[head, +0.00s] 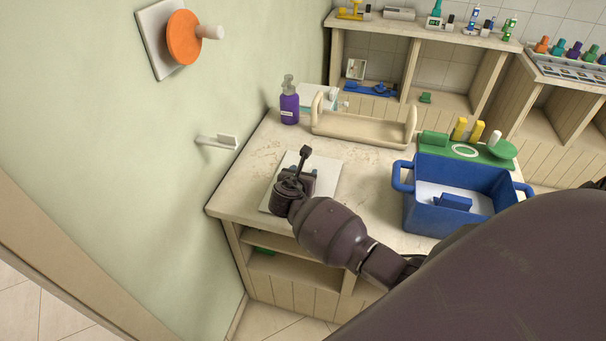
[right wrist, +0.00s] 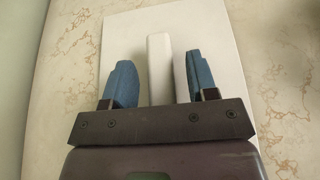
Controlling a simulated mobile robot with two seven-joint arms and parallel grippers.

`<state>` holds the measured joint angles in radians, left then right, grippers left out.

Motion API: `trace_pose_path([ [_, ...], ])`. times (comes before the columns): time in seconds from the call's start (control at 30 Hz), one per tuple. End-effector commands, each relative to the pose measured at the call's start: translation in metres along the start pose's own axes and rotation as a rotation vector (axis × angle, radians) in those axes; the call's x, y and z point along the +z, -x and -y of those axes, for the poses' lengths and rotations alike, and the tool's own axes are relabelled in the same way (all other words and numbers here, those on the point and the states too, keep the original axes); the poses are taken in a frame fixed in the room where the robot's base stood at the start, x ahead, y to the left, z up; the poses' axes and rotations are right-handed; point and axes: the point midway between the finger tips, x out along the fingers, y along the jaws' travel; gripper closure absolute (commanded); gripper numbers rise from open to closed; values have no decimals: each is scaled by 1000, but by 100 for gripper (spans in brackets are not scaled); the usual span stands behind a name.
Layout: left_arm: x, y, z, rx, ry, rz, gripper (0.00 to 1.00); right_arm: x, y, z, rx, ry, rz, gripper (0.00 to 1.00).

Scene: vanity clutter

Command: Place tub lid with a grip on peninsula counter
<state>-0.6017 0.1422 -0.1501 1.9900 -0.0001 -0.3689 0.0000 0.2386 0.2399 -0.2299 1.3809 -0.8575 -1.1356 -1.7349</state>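The tub lid, a white square plate (head: 326,179) with a raised bar grip, lies flat on the peninsula counter (head: 370,195) near its left end. In the right wrist view the lid (right wrist: 222,45) fills the middle and its white grip (right wrist: 160,62) stands between my fingers. My right gripper (head: 302,173) is over the lid, its blue fingers open on either side of the grip, with a gap showing on both sides. In the head view the gripper hides the grip. My left gripper is not in view.
A blue tub (head: 462,218) with a blue piece inside stands right of the lid. Behind are a wooden caddy (head: 362,130), a purple pump bottle (head: 289,103) and a green tray (head: 470,150). A wall bracket (head: 217,141) juts out at left. Bare counter lies between lid and tub.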

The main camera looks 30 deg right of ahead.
Motion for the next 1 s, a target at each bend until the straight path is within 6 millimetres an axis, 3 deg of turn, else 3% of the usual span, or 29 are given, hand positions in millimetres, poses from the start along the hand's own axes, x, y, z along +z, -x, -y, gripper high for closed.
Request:
trace_pose_path([
  [0.27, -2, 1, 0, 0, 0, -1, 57, 3, 6, 0, 1, -1, 0, 47],
  [0.8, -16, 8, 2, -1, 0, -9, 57, 3, 100, 0, 1, -2, -1, 47],
  [1.0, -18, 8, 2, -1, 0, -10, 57, 3, 117, 0, 0, -1, 1, 47],
])
